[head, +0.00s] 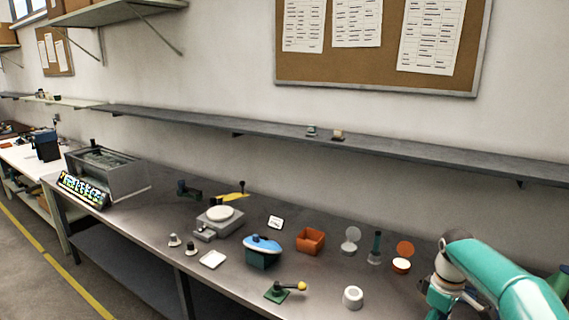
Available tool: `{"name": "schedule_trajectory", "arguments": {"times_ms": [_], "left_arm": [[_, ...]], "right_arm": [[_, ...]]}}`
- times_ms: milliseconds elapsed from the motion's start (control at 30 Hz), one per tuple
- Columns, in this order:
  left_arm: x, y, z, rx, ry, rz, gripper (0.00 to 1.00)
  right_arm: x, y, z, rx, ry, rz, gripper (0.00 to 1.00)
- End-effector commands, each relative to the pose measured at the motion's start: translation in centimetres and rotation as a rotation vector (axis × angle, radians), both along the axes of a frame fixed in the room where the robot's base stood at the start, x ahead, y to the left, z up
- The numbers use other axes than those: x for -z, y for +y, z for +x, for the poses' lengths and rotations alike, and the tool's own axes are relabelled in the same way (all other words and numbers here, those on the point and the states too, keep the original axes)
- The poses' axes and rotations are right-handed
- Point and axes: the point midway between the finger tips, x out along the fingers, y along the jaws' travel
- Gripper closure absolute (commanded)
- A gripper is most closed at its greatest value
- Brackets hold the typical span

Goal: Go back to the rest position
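One of my arms, teal and coming in from the right, shows at the lower right of the head view. Its gripper (440,308) points down at the bottom edge near the front right of the workbench (145,215). It is small and partly cut off, so its finger opening cannot be made out. Nothing is clearly seen held in it. My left gripper is not in view.
Near this gripper stand a white round container (352,297) and an orange-lidded pot (402,264). An orange box (310,240), blue-topped object (262,246), scale (219,219) and metal basin (105,173) stand farther left. A dark wall shelf (430,158) runs behind.

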Motion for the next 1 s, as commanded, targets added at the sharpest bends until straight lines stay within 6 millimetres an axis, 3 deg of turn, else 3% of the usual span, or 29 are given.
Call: {"name": "schedule_trajectory", "arguments": {"times_ms": [367, 567, 667, 800, 1000], "left_arm": [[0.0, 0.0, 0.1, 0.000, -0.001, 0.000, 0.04], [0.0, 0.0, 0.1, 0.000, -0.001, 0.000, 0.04], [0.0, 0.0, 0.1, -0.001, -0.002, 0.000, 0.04], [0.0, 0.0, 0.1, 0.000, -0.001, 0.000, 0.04], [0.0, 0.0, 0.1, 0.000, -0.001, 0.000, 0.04]], "right_arm": [[7.5, 4.0, -4.8, -0.067, 0.183, 0.070, 0.47], [13.7, 8.3, -8.9, -0.077, 0.260, 0.138, 0.47], [17.7, 11.7, -12.5, -0.049, 0.294, 0.188, 0.47], [22.5, 16.8, -19.1, 0.058, 0.328, 0.257, 0.47], [25.9, 22.3, -28.5, 0.329, 0.320, 0.309, 0.47]]}}
